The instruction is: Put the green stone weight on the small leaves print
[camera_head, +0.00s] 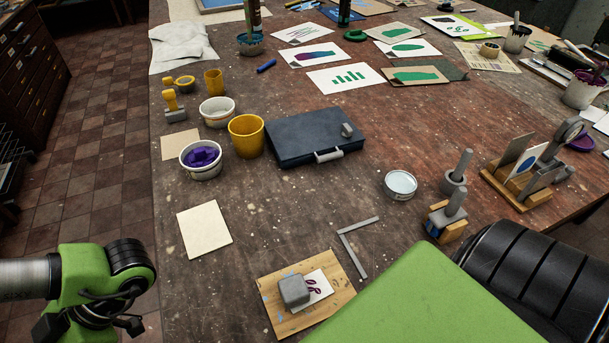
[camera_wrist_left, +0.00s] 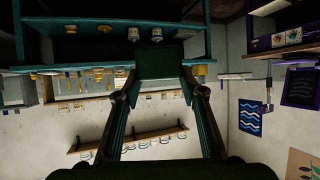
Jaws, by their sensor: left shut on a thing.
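A small white print with purple leaf shapes (camera_head: 315,285) lies on a wooden board (camera_head: 278,324) at the front of the table. A grey block-shaped weight (camera_head: 293,290) covers its left part. In the left wrist view, my left gripper (camera_wrist_left: 160,60) is shut on a dark green block, which I take as the green stone weight (camera_wrist_left: 160,62). The block sits between the fingertips, away from the table, with a wall and shelves behind it. My right gripper is not in view.
A metal angle (camera_head: 352,250) lies just right of the board, and a blank cream sheet (camera_head: 204,229) lies to its upper left. A dark blue case (camera_head: 300,130), yellow cup (camera_head: 246,135) and white tub (camera_head: 400,185) stand behind. Bare table lies between them.

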